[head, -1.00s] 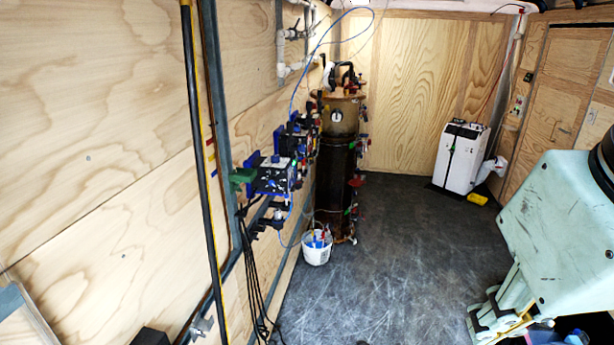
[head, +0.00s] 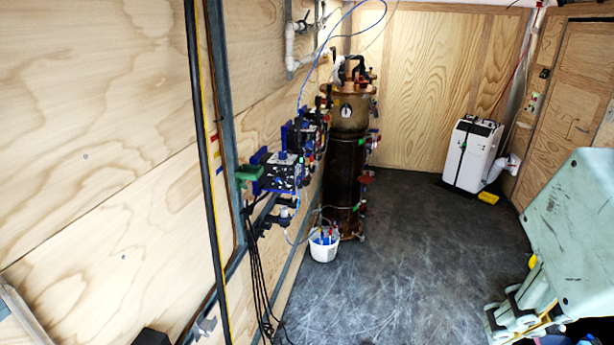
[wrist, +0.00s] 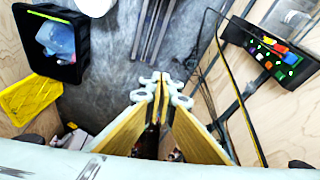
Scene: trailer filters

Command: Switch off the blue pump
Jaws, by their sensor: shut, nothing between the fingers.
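Blue-and-black pump units hang on the left plywood wall in the head view. The nearest blue pump (head: 282,175) has a dark front panel with small controls, too small to read. Another blue unit (head: 300,135) sits just behind it. My gripper (wrist: 160,88) shows in the wrist view with its fingertips together and nothing between them. It points over the grey floor and touches no pump. In the head view my pale green arm is at the right edge, well apart from the pumps.
A tall dark cylinder (head: 344,165) stands beyond the pumps, with a white bucket (head: 323,246) at its foot. A white appliance (head: 473,153) stands at the back right. Black cables (head: 258,280) hang below the pumps. The middle floor (head: 410,260) is clear.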

